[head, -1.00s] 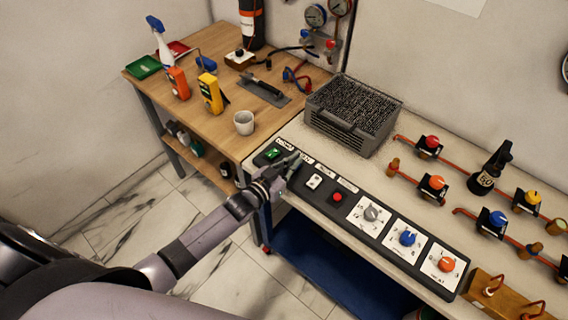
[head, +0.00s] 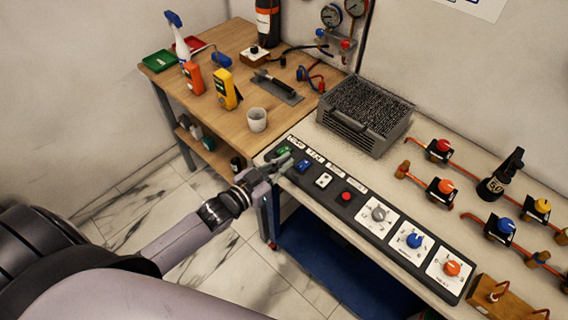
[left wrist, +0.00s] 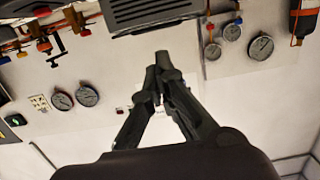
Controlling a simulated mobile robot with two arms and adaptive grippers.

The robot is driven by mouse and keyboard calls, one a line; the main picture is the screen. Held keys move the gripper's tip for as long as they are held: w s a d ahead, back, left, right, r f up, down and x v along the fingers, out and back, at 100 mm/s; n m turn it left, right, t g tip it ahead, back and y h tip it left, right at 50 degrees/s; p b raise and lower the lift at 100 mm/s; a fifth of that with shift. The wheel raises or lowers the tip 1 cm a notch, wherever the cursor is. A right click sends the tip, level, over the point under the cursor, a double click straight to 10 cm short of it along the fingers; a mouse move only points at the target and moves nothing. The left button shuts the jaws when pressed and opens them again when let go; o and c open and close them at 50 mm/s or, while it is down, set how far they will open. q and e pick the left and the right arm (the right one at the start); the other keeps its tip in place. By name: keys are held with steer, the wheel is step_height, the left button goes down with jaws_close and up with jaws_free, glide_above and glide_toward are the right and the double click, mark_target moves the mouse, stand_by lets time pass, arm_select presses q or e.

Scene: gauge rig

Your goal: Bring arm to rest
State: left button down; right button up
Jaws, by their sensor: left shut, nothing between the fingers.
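My left gripper (head: 278,168) is at the left end of the black control panel (head: 328,204) in the head view, close to the green switch and a blue switch (head: 302,166). I cannot tell whether it touches the panel. Its fingers are together and empty. In the left wrist view the fingertips (left wrist: 158,75) meet, with a wall and gauges behind them. My left arm reaches in from the lower left. My right gripper is not in view.
A grey heater-like box (head: 362,116) stands behind the panel. A white cup (head: 257,120), yellow meter (head: 227,90) and spray bottle (head: 177,36) stand on the wooden table (head: 205,105). Red pipes with coloured valves (head: 440,188) run along the right. Open floor lies at the left.

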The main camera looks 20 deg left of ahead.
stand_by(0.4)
arm_select(q)
steer(key=s+a+f+n+g+y+b, duration=0.15)
steer(key=s+f, duration=0.25)
steer(key=f, duration=0.7)
steer(key=s+a+f+g+y+b, duration=0.1)
steer(key=s+a+f+g, duration=0.2)
steer(key=f, duration=0.7)
steer(key=s+a+f+g+y+b, duration=0.15)
steer(key=s+f, duration=0.25)
steer(key=f, duration=0.7)
steer(key=s+f+g, duration=0.3)
steer(key=s+f, duration=0.3)
steer(key=s, duration=0.4)
steer(key=s+d+f+g+y+b, duration=0.1)
steer(key=s+f+g, duration=0.1)
steer(key=s+f, duration=0.5)
steer(key=s+d+f+g, duration=0.1)
steer(key=s+f+g, duration=0.2)
steer(key=s, duration=1.1)
step_height(320, 180, down, 4)
steer(key=shift+d+r+g+y+b, duration=0.1)
steer(key=shift+d+g+y+b, duration=0.15)
steer(key=shift+g+y+b, duration=0.05)
